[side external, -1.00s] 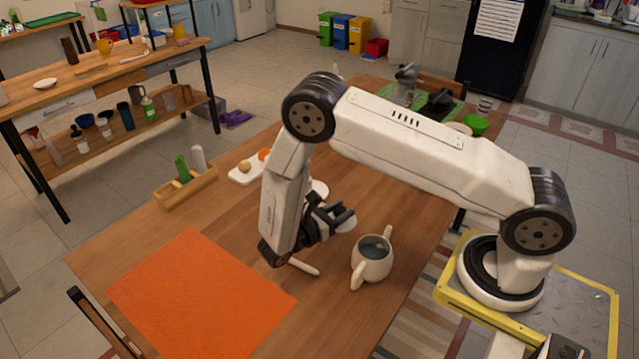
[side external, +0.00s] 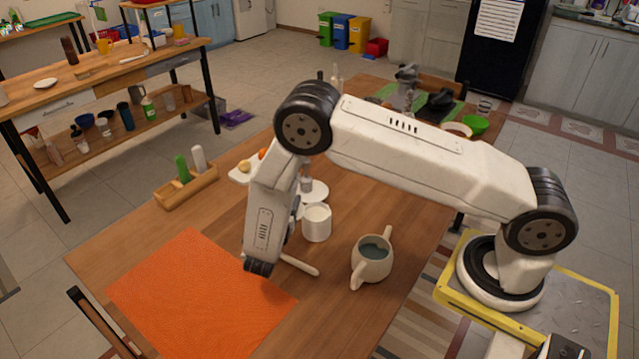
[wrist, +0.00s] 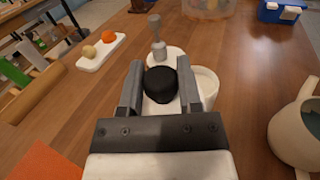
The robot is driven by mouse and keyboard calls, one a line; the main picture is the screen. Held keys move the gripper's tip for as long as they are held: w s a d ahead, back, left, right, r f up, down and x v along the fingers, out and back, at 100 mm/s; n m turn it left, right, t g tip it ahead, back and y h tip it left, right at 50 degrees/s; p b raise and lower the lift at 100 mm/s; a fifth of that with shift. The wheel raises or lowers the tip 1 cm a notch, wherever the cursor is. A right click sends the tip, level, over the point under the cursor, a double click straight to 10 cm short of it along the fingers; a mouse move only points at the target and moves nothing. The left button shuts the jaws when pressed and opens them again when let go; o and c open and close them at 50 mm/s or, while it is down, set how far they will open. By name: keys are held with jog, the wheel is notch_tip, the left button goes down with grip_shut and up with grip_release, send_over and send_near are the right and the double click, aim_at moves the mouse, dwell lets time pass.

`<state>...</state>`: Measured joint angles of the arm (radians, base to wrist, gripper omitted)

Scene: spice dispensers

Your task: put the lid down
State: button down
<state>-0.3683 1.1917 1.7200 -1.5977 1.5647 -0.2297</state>
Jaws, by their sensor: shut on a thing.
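My gripper (wrist: 160,88) shows in the wrist view with its two fingers on either side of a round black knob, shut on the lid (wrist: 161,82). A white part shows just under the knob. An open white jar (wrist: 207,84) stands to the right of the right finger, partly hidden by it. In the side view the jar (side external: 317,223) is upright on the table, right of my arm's end. My forearm hides the lid and most of the gripper there. The lid is beside the jar, not over it; its height above the table is unclear.
A white dish (side external: 315,191) with a grey utensil (wrist: 157,38) is behind the lid. An orange mat (side external: 195,290) lies front left. Bare table (side external: 230,218) lies to the left.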

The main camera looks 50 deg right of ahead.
jog(key=shift+w+d+f, duration=0.1)
jog(key=shift+w+f, duration=1.45)
jog(key=shift+w, duration=0.65)
jog(key=shift+w+d+f, duration=0.1)
jog(key=shift+w+f, duration=1.45)
jog(key=shift+w, duration=0.7)
jog(key=shift+w+d+f, duration=0.1)
jog(key=shift+w+f, duration=1.45)
jog(key=shift+w, duration=0.65)
jog(key=shift+w+f, duration=0.1)
jog(key=shift+f, duration=0.05)
jog(key=shift+w+f, duration=0.1)
jog(key=shift+f, duration=1.55)
jog(key=shift+f, duration=0.25)
